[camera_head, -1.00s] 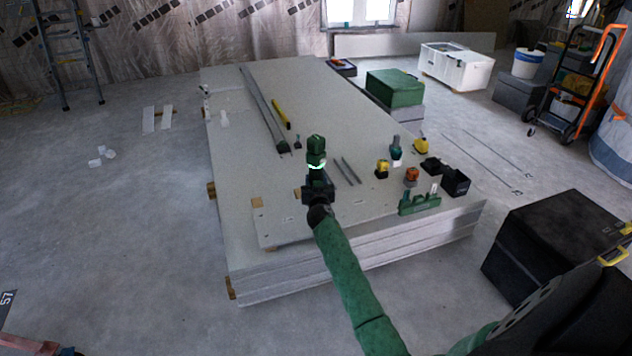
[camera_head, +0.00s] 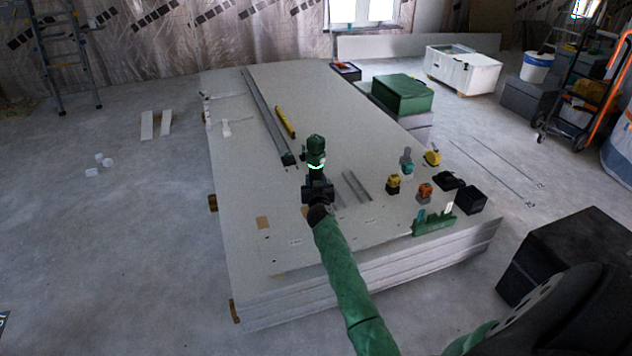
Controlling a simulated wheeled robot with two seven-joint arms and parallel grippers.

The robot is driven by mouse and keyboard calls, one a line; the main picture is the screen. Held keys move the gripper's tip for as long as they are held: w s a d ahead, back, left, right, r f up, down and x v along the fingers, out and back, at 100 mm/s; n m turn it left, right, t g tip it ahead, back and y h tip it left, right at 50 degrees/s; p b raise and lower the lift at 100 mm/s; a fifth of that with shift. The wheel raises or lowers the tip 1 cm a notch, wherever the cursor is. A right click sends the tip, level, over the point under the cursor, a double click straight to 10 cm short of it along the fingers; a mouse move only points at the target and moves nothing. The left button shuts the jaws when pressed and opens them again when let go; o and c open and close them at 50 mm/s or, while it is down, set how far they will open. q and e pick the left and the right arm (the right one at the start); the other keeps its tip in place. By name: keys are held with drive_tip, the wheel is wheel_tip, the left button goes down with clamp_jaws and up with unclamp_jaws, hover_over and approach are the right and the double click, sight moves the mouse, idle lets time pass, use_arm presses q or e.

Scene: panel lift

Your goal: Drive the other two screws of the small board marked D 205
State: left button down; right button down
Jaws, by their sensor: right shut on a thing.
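My right gripper (camera_head: 318,190) is shut on a green cordless screwdriver (camera_head: 316,150) with a lit ring. It holds the tool over the near half of a stack of large grey boards (camera_head: 330,100). A smaller thin board (camera_head: 330,238) lies at the near end of the stack, under and in front of my right arm. It bears small printed labels and dark spots, too small to read or to tell as screws. My arm hides part of it. My left gripper is not in view.
Yellow and orange tools (camera_head: 425,192), black boxes (camera_head: 470,200) and a green rack (camera_head: 433,224) stand on the stack's right side. A long metal profile (camera_head: 265,115) and a yellow level (camera_head: 285,122) lie farther back. A large black case (camera_head: 555,255) stands at right.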

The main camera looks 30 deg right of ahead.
drive_tip(key=shift+f+b, duration=0.55)
drive_tip(key=shift+f, duration=0.3)
drive_tip(key=shift+f+b, duration=0.25)
drive_tip(key=shift+b, duration=0.15)
drive_tip(key=shift+f+b, duration=0.35)
drive_tip(key=shift+f, duration=0.15)
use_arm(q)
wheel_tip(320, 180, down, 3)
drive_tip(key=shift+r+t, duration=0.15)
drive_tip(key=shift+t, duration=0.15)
use_arm(e)
drive_tip(key=shift+f, duration=0.2)
use_arm(q)
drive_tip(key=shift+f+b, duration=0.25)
drive_tip(key=shift+b, duration=0.25)
use_arm(e)
drive_tip(key=shift+f, duration=0.15)
